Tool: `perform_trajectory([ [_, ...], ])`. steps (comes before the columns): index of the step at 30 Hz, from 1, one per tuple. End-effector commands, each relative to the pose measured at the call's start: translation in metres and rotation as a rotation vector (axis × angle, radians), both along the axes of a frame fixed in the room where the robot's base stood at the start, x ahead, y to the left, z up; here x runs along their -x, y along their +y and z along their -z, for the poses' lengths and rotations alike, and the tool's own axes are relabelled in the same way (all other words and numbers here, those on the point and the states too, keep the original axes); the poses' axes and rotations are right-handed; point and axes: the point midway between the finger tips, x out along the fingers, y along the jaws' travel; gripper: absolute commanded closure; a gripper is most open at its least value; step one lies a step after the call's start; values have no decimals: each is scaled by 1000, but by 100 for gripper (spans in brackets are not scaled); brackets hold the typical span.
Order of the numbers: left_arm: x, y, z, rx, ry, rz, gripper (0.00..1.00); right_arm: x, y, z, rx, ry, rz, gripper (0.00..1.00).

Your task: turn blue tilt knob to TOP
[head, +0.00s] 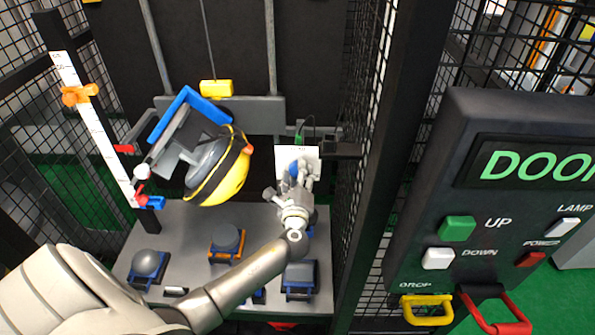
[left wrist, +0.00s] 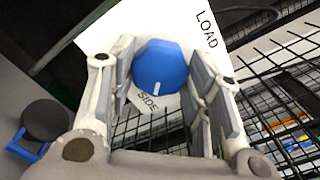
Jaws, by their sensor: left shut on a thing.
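The blue tilt knob (left wrist: 160,66) sits on a white plate (left wrist: 118,28) with the labels LOAD and SIDE. A short white mark on the knob's lower edge points toward SIDE. No TOP label is readable. In the head view the knob (head: 293,169) shows as a small blue patch on the plate (head: 311,154), partly hidden by my gripper. My left gripper (head: 297,177) has its fingers on either side of the knob and is shut on it. My right gripper is not in view.
A yellow-and-grey drop head (head: 232,170) in a blue frame (head: 187,104) hangs left of the plate. Below, blocks stand on a grey table (head: 190,221). A mesh wall with a dark post (head: 395,150) and a control panel (head: 470,190) close off the right.

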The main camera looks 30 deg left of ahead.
Motion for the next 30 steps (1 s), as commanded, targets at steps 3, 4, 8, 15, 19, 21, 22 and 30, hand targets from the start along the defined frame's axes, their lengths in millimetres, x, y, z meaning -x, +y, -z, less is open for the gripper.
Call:
perform_trajectory([
  [3,0,0,-2,-96,61,1,79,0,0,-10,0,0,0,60],
  [4,0,0,-2,-120,76,1,79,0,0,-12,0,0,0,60],
  [8,0,0,-2,-224,140,2,79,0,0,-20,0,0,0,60],
  [15,0,0,-2,-409,254,1,79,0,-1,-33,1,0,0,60],
  [19,0,0,-1,-496,308,1,79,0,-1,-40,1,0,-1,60],
  [21,0,0,-1,-537,332,2,79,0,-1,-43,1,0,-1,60],
  [22,0,0,-1,-553,343,1,79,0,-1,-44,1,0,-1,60],
  [30,0,-1,0,-654,404,1,79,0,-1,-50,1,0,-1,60],
])
